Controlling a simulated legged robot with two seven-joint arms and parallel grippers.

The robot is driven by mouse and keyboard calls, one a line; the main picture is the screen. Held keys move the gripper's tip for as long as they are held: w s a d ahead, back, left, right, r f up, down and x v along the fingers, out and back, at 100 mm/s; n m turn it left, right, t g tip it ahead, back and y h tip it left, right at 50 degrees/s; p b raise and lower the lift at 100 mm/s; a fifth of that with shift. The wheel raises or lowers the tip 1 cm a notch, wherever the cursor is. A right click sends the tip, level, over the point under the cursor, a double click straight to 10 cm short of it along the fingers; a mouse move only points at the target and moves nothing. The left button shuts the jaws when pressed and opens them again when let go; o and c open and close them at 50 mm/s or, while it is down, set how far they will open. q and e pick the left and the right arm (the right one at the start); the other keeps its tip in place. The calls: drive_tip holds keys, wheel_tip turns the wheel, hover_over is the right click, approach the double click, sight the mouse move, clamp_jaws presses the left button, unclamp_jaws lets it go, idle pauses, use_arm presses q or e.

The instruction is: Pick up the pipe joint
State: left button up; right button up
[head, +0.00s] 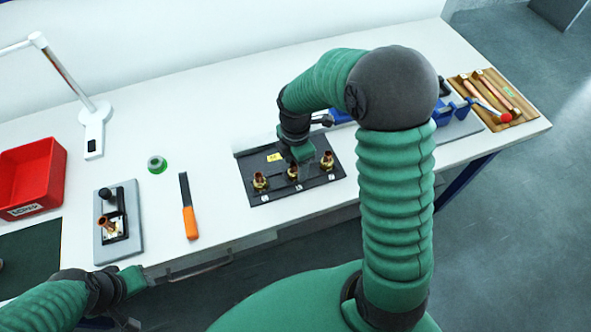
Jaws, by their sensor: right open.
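Several copper-and-brass pipe joints are in view. A left joint (260,181), a middle joint (293,171) and a right joint (327,161) stand in a row on a black mat (258,163). My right gripper (308,168) points down over the mat between the middle and right joints. It is open, its fingers small and partly blurred, and I cannot tell whether they touch a joint. My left gripper (133,300) is low at the table's front edge, away from the mat. Its fingers are too unclear to read.
A grey plate (130,243) with a copper fitting (106,225), an orange-handled tool (189,222), green tape (157,164) and a red bin (30,173) are on the left. A wooden tray (524,115) with tools is at the far right.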

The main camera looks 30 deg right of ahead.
drive_tip(key=shift+a+f, duration=0.1)
drive_tip(key=shift+f, duration=0.6)
drive_tip(key=shift+a+f, duration=0.1)
drive_tip(key=shift+f, duration=0.1)
drive_tip(key=shift+w+a, duration=0.1)
drive_tip(key=shift+a, duration=0.05)
clamp_jaws()
